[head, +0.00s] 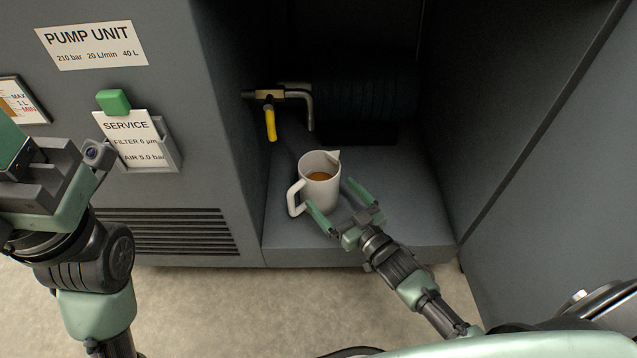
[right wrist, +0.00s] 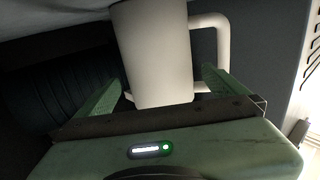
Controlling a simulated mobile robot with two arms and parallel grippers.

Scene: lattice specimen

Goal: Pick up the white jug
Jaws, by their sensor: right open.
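The white jug (head: 321,190) stands upright on the floor of the open cabinet compartment, with brown liquid inside. Its handle faces left in the head view. In the right wrist view the jug (right wrist: 157,55) is close up, with its handle on the right. My right gripper (head: 341,196) is open at the jug, one green finger near the handle side and the other on the right side. In the right wrist view the open gripper (right wrist: 160,85) has the jug's lower part between its fingers. Contact cannot be told. My left arm shows at the left; its fingertips are not visible.
A tap with a yellow handle (head: 270,123) and a bent spout (head: 309,110) sticks out above and behind the jug. A dark ribbed cylinder (head: 365,103) lies behind. The compartment's left wall and the open door (head: 560,170) bound the space. The compartment floor (head: 405,205) right of the jug is clear.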

